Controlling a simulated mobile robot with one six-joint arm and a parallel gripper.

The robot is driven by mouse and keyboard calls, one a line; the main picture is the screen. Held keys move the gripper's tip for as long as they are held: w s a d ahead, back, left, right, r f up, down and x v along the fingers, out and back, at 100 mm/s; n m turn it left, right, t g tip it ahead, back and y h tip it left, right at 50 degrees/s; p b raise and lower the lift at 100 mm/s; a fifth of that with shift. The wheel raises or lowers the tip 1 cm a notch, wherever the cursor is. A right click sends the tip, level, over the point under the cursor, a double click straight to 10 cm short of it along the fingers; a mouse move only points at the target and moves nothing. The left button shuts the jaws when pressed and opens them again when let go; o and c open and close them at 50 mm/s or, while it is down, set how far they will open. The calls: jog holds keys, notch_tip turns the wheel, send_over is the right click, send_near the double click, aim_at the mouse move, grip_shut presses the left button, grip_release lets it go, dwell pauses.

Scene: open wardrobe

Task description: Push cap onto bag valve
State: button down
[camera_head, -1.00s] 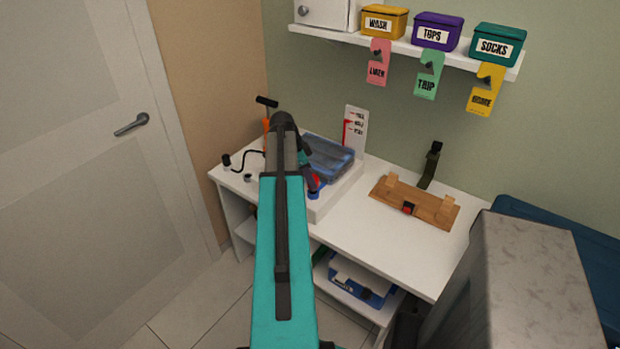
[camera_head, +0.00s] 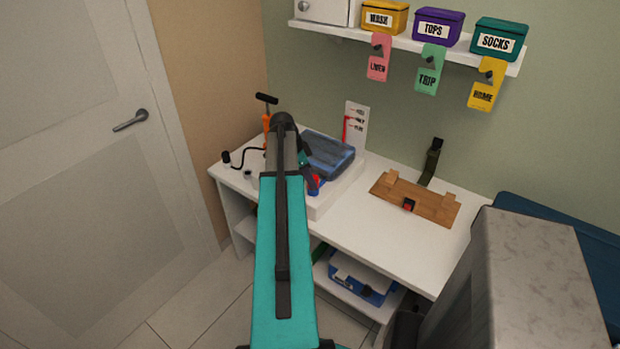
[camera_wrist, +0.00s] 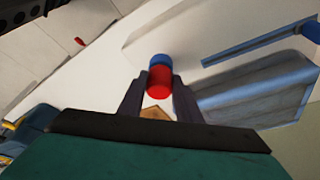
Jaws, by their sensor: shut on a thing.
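My gripper (camera_wrist: 160,92) is shut on the red cap (camera_wrist: 159,82), with one dark finger on each side. A blue valve piece (camera_wrist: 160,60) lies just beyond the cap and lines up with it; I cannot tell whether the cap is seated on it. In the head view the red cap (camera_head: 315,180) and blue piece (camera_head: 313,191) show just right of my arm, which hides much of the gripper. The blue-grey see-through bag (camera_head: 327,155) lies on a white raised platform (camera_head: 335,193); the bag also shows at right in the wrist view (camera_wrist: 258,88).
An orange hand pump (camera_head: 267,122) with a black hose stands behind my arm. A scale plate with a red marker (camera_head: 355,125) stands behind the bag. A wooden block with a strap (camera_head: 425,203) is at right. The white desktop (camera_head: 365,232) between is clear.

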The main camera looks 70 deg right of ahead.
jog(key=shift+f, duration=0.45)
jog(key=c, duration=1.2)
grip_release()
jog(key=shift+r, duration=0.1)
jog(key=b+v, duration=0.3)
jog(key=v, duration=1)
jog(key=shift+r, duration=0.25)
jog(key=shift+a, duration=0.15)
